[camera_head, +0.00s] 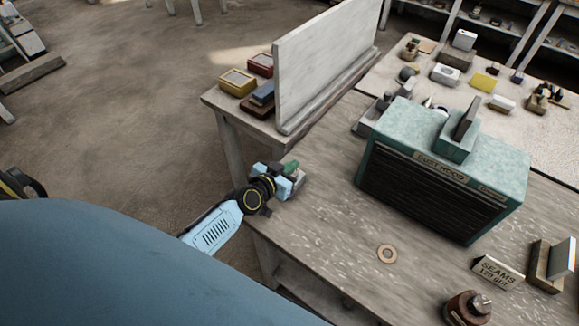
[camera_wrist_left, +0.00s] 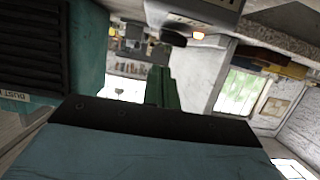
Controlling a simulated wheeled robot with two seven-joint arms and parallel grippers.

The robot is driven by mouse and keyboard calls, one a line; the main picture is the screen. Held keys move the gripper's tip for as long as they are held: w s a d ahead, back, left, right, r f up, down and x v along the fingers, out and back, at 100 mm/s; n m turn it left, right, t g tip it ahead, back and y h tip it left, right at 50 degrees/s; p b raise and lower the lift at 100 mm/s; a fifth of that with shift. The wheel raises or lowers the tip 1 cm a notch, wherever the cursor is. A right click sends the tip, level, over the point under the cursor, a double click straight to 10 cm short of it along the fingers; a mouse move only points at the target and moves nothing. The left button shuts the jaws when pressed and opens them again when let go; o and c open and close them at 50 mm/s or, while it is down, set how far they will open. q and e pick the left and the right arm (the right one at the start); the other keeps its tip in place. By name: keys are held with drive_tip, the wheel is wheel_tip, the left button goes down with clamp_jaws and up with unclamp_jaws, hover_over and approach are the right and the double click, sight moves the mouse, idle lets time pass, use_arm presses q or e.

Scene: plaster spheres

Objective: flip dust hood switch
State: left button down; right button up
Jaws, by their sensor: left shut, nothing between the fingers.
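The dust hood (camera_head: 497,165) is a worn teal box with a dark slatted front and a "DUST HOOD" label. It stands on the wooden bench. On its top is a small teal block with a grey upright paddle (camera_head: 466,119), which looks like the switch. My left gripper (camera_head: 291,167) is at the bench's left edge, well left of the hood and not touching it. Its green fingers (camera_wrist_left: 161,88) are shut and empty in the left wrist view, where the hood's teal side (camera_wrist_left: 88,55) fills the left. The switch cannot be made out there. My right gripper is not in view.
A pale upright board (camera_head: 325,65) stands behind the gripper, with small boxes (camera_head: 238,82) beside it. Bench between gripper and hood is clear.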

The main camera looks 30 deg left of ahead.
use_arm(q)
wheel_tip(320, 180, up, 2)
drive_tip(key=shift+w+r+p, duration=0.1)
drive_tip(key=shift+p, duration=0.45)
drive_tip(key=v, duration=0.9)
drive_tip(key=shift+s+r+p, duration=0.3)
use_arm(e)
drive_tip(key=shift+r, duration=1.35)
